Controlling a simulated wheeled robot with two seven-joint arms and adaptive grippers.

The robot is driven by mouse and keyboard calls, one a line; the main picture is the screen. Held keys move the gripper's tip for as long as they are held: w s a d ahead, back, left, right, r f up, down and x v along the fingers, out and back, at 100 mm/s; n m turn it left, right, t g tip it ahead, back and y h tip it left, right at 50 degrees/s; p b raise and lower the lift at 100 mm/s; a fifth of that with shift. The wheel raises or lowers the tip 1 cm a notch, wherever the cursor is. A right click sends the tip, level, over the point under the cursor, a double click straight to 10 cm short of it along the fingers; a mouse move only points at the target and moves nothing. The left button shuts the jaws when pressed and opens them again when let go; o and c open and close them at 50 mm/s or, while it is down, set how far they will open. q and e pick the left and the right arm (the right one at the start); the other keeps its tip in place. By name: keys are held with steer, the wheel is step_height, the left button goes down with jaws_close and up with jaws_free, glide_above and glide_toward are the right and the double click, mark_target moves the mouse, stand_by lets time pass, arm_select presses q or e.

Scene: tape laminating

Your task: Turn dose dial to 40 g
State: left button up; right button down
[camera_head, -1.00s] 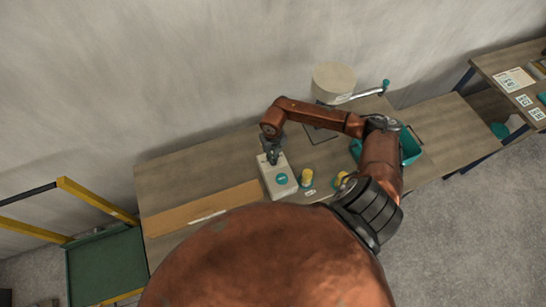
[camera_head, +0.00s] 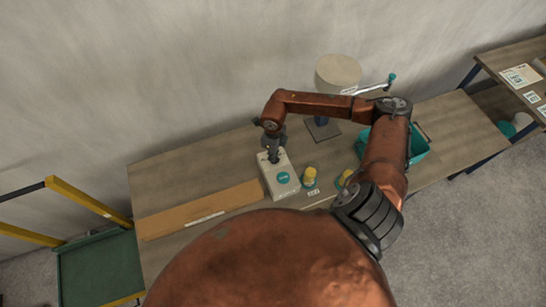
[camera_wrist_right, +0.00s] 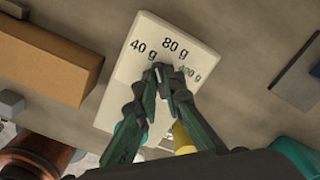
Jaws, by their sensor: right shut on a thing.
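The dose box (camera_head: 279,183) is a pale block with a teal disc on top, standing on the workbench. In the right wrist view its top face (camera_wrist_right: 137,73) carries the printed marks 40 g (camera_wrist_right: 143,50), 80 g (camera_wrist_right: 175,47) and a third mark (camera_wrist_right: 190,73) partly covered by a finger. My right gripper (camera_head: 272,157) is over the far end of the box. In the wrist view my right gripper (camera_wrist_right: 164,74) is shut at the dial's place just below the marks. The fingers hide the dial, so its pointing direction cannot be told. My left gripper is not in view.
A long cardboard piece (camera_head: 200,212) lies left of the box. Yellow-topped pots (camera_head: 310,176) stand to its right, with a teal bin (camera_head: 419,150) further right. A round-topped device with a crank (camera_head: 338,72) stands behind. The bench's left end (camera_head: 150,180) is bare.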

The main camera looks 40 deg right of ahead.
steer(key=shift+n+b, duration=1.05)
steer(key=shift+n, duration=0.55)
steer(key=c, duration=2)
jaws_free()
steer(key=shift+c, duration=0.2)
steer(key=shift+r, duration=0.1)
step_height(320, 180, up, 12)
